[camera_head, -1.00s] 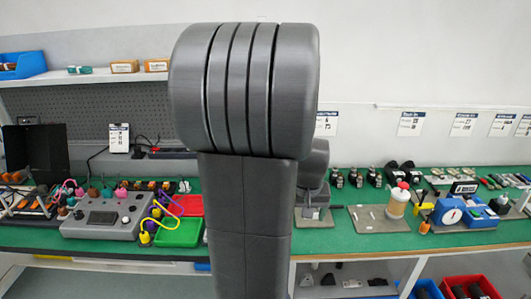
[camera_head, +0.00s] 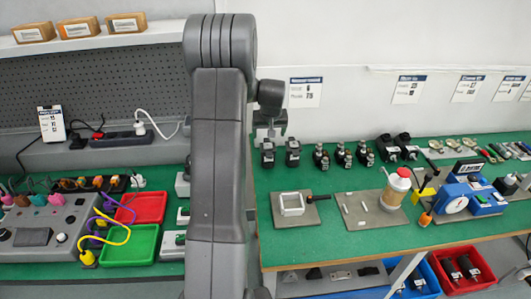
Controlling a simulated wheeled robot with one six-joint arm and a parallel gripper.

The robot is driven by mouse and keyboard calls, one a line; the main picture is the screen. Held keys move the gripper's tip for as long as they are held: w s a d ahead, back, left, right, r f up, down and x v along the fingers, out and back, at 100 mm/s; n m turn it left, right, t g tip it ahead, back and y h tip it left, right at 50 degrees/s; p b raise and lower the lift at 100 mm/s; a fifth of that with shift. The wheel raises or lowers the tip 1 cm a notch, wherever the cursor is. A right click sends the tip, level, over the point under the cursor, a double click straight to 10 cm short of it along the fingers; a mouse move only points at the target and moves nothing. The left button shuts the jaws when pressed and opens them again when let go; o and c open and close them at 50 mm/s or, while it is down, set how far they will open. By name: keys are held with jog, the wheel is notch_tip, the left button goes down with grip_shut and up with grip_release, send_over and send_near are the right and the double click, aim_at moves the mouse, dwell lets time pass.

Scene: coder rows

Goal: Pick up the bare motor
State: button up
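Several small black motor-like parts stand in a row at the back of the right green bench, among them one at the left end (camera_head: 268,154), one beside it (camera_head: 292,152) and a group further right (camera_head: 343,155). Two larger black ones (camera_head: 398,147) stand to their right. I cannot tell from this view which one is the bare motor. My grey arm stands upright in the middle and hides part of the bench. My gripper (camera_head: 268,137) shows small and partly hidden behind the arm, above the left end of the row. Its fingers are not clear.
On the left are a red tray (camera_head: 142,207), a green tray (camera_head: 130,245) and a grey control box (camera_head: 45,228).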

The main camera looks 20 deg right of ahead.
aim_at(268, 144)
jog(key=x, duration=0.5)
jog(key=shift+f+p, duration=0.2)
jog(key=shift+p, duration=0.15)
jog(key=shift+s+p+x, duration=0.2)
jog(key=shift+p+x, duration=0.25)
jog(key=shift+x, duration=0.9)
jog(key=shift+s+p+x, duration=0.2)
jog(key=shift+p+x, duration=0.25)
jog(key=shift+x, duration=0.9)
jog(key=shift+a+f, duration=0.15)
jog(key=shift+a, duration=0.05)
jog(key=c, duration=0.9)
jog(key=shift+c, duration=1.1)
